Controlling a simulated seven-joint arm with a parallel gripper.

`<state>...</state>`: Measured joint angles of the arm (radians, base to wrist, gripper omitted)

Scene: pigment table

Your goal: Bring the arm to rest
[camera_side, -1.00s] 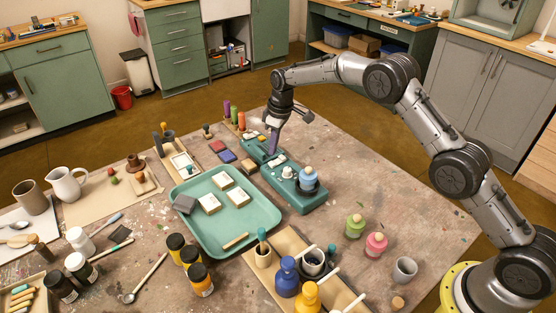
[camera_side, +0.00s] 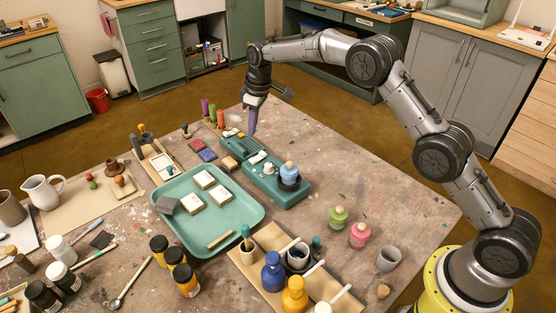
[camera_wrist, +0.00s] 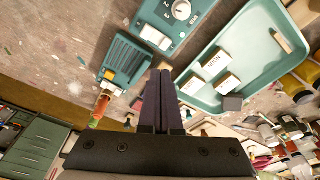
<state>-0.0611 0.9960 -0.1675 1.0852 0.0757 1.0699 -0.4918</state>
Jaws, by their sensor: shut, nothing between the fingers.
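My gripper (camera_side: 253,131) points down above the back end of the teal devices, its dark purple fingers together and empty. In the wrist view the shut fingers (camera_wrist: 161,80) show at the middle, apart from anything below. The long teal device (camera_side: 262,187) has a dial, a white pad and a blue jar (camera_side: 289,174) on its near end. A smaller ribbed teal unit (camera_side: 232,148) adjoins it at the back; it also shows in the wrist view (camera_wrist: 128,60). My arm is bent, reaching from the right over the table.
A teal tray (camera_side: 186,238) holds several pale blocks and a grey one. Green (camera_side: 338,217) and pink (camera_side: 359,234) jars and a grey cup (camera_side: 387,259) stand at right. The table's back right is bare.

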